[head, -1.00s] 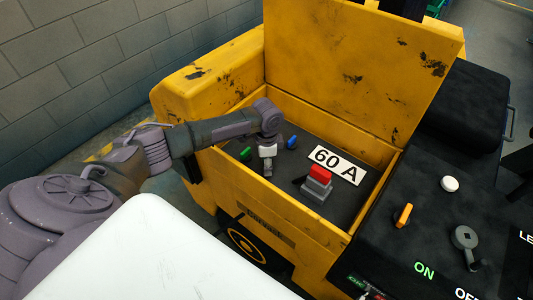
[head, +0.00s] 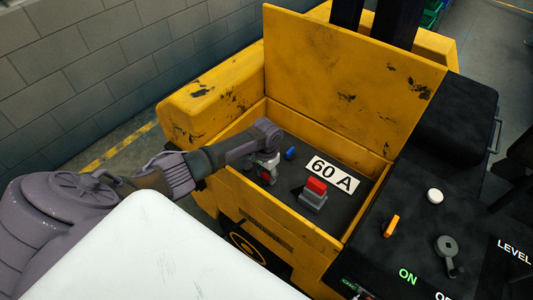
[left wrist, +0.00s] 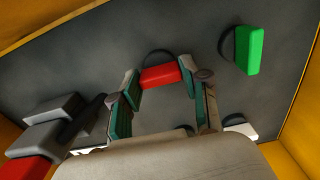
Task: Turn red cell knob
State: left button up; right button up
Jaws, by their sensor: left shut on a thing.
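The red knob (left wrist: 160,77) sits on the dark panel inside the yellow box, between the two fingers of my left gripper (left wrist: 161,82) in the left wrist view. The fingers are shut on its two ends. In the head view my left gripper (head: 266,172) reaches down into the left part of the box, and the knob is mostly hidden by it. The green knob (left wrist: 248,50) is to the right of the gripper in the left wrist view. My right gripper is not in view.
A blue knob (head: 290,153) stands just beyond the gripper. A red block on a grey base (head: 315,187) and a "60 A" label (head: 333,174) are to its right. Yellow walls (head: 297,233) enclose the panel. A white knob (left wrist: 240,128) shows in the wrist view.

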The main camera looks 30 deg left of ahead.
aim_at(267, 175)
pick_arm(q)
jog(key=shift+n, duration=0.3)
jog(key=o, duration=1.1)
jog(key=shift+o, duration=0.2)
jog(key=shift+r, duration=0.1)
notch_tip(267, 175, up, 12)
